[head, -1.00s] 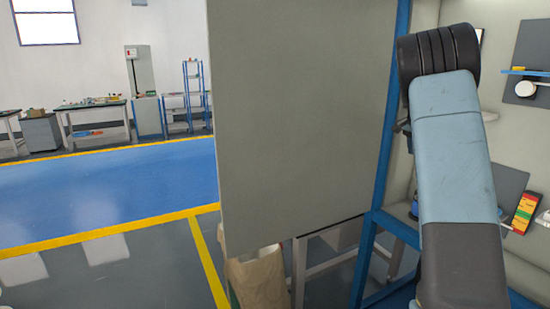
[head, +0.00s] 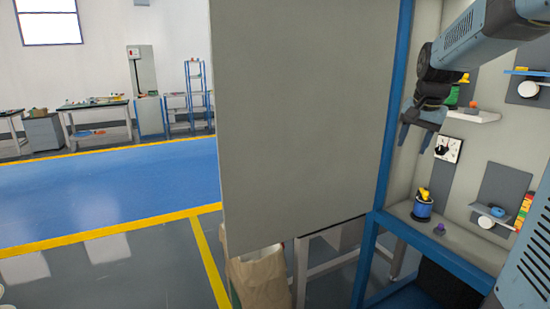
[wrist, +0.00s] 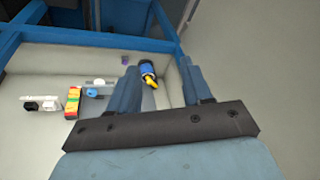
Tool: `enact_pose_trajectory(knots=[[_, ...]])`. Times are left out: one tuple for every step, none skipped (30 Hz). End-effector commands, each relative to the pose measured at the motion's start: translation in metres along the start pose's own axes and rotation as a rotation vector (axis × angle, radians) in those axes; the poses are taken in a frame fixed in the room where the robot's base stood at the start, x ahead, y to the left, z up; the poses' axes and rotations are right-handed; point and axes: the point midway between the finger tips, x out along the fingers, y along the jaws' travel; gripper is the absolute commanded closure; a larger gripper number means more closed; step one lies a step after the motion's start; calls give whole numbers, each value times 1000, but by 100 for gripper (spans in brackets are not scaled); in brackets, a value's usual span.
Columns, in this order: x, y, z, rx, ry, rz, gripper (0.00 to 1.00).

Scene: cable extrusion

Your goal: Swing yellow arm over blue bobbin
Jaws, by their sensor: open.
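The blue bobbin (head: 422,209) stands upright on the workbench shelf, left of a small purple knob. The yellow arm (head: 424,194) sits at its top; whether it lies across the bobbin is too small to tell. In the wrist view the blue bobbin (wrist: 147,69) and yellow arm (wrist: 152,83) appear between my fingers, beyond them, with the arm near the left finger. My gripper (head: 416,140) is open and empty, pointing down above the bobbin and apart from it. Its two fingers also show in the wrist view (wrist: 159,66).
A large grey panel (head: 305,120) stands left of the blue frame post (head: 391,110). A purple knob (head: 439,229), a dial (head: 447,148), a white shelf (head: 474,115) and a striped red-yellow-green block (head: 524,208) are to the right. Clear air lies between gripper and bobbin.

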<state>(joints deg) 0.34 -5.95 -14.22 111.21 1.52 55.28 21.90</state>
Motion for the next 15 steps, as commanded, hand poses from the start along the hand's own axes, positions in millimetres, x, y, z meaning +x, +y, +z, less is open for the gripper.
enact_pose_trajectory(knots=[[-7, 1, 14, -27, 4, -12, 51], [-11, 1, 22, -45, 5, -19, 51], [-15, 2, 33, -69, 7, -26, 51], [-18, 2, 41, -87, 10, -32, 51], [-21, 3, 49, -104, 12, -37, 51], [-24, 4, 60, -129, 15, -44, 51], [-27, 4, 69, -147, 17, -49, 51], [-29, 5, 76, -165, 21, -54, 51], [-32, 7, 87, -190, 24, -59, 51], [-34, 8, 96, -208, 28, -64, 51], [-36, 9, 104, -227, 32, -67, 51], [-38, 10, 115, -251, 36, -72, 51], [-40, 12, 123, -269, 40, -76, 51], [-42, 13, 131, -289, 44, -78, 51], [-43, 15, 142, -314, 49, -82, 51]])
